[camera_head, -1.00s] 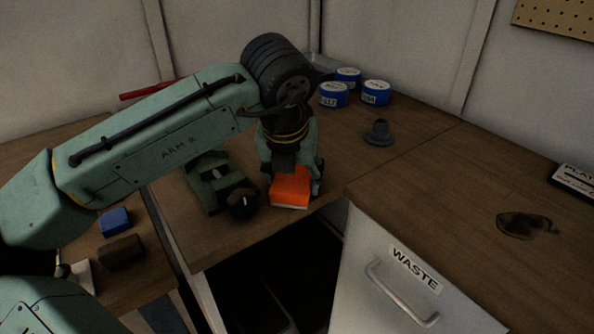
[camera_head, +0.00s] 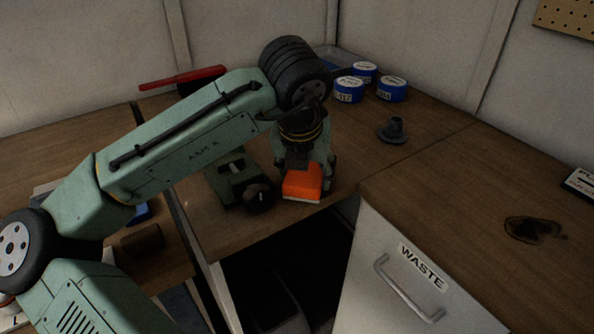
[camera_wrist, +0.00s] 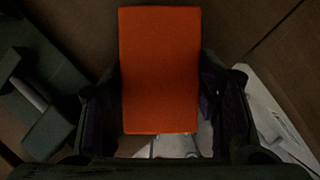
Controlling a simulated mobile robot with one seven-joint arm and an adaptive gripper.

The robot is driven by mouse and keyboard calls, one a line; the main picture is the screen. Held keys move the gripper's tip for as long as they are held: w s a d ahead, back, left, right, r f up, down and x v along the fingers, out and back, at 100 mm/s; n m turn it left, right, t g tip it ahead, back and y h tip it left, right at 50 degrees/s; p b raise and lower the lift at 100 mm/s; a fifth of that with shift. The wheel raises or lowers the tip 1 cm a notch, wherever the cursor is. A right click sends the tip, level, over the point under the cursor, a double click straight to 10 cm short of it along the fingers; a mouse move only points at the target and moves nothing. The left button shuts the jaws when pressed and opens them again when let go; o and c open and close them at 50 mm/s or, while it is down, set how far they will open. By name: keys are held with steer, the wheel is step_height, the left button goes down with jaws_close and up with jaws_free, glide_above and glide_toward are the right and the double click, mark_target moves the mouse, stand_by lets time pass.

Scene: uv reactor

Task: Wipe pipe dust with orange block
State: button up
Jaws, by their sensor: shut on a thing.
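The orange block (camera_head: 303,183) has a pale underside and is in my gripper (camera_head: 306,170), near the front edge of the middle bench. In the wrist view the orange block (camera_wrist: 159,70) fills the middle, with the fingers of my gripper (camera_wrist: 165,115) on both sides of it. My gripper is shut on it. I cannot tell whether the block touches the bench. A dark dust-like patch (camera_head: 533,229) lies on the right bench, well to the right of my gripper. A dark grey flanged pipe piece (camera_head: 393,131) stands behind and right of the block.
A green device with a black knob (camera_head: 238,181) stands just left of my gripper. Several blue-sided tins (camera_head: 349,90) stand at the back. A white WASTE drawer front (camera_head: 400,265) is at the lower right, beside a dark open gap. A brown block (camera_head: 143,240) lies at left.

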mark_target(311, 169)
steer(key=shift+w+d, duration=0.3)
steer(key=shift+d, duration=0.25)
steer(key=shift+r, duration=0.1)
step_height(311, 169, up, 6)
steer(key=p, duration=0.6)
steer(key=shift+r+p, duration=0.8)
steer(key=shift+r, duration=0.65)
steer(key=shift+w+f+b, duration=0.1)
steer(key=shift+b, duration=0.25)
